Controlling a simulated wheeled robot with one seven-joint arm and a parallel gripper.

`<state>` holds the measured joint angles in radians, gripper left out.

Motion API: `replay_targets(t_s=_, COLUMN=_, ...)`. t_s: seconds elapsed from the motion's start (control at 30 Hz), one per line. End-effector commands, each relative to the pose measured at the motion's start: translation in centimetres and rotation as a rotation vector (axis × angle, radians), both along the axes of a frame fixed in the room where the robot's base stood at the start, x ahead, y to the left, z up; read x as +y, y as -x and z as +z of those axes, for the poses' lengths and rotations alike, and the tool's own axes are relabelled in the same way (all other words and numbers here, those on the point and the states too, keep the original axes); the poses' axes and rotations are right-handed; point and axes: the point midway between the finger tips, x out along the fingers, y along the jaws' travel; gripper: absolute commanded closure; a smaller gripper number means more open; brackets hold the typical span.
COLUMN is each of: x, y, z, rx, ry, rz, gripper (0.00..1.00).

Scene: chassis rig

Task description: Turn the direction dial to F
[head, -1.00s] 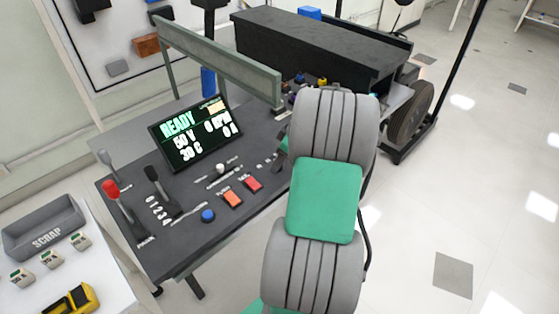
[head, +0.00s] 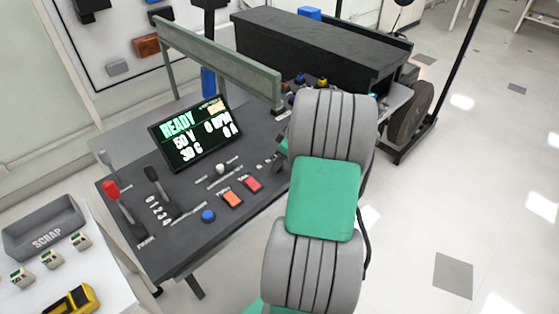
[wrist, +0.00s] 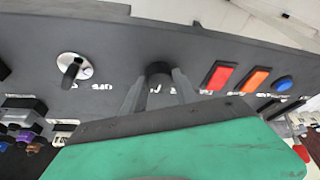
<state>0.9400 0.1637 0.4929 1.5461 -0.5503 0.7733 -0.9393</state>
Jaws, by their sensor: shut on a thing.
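In the wrist view, my gripper (wrist: 158,84) has its two grey fingers on either side of a dark round knob (wrist: 158,69), which I take to be the direction dial. The fingers are shut on it. White letters are on the panel around the dial, partly covered by the fingers and too small to read, so I cannot tell its setting. The display (head: 195,133) there reads READY, 50 V, 30 C, with zero speed and current.
Left of the dial in the wrist view is a silver switch (wrist: 74,68) near an OFF label. To the right are a red button (wrist: 219,76), an orange button (wrist: 254,79) and a blue button (wrist: 284,84). A red-topped lever (head: 111,188) stands on the console's left.

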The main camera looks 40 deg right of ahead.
Motion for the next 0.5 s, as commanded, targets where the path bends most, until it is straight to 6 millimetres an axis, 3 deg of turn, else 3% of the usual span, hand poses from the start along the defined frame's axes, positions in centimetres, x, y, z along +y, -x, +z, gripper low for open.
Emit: replay_targets(t_s=0.5, x=0.1, y=-0.02, z=-0.04, rx=-0.002, ry=0.001, rz=-0.079, gripper=1.0)
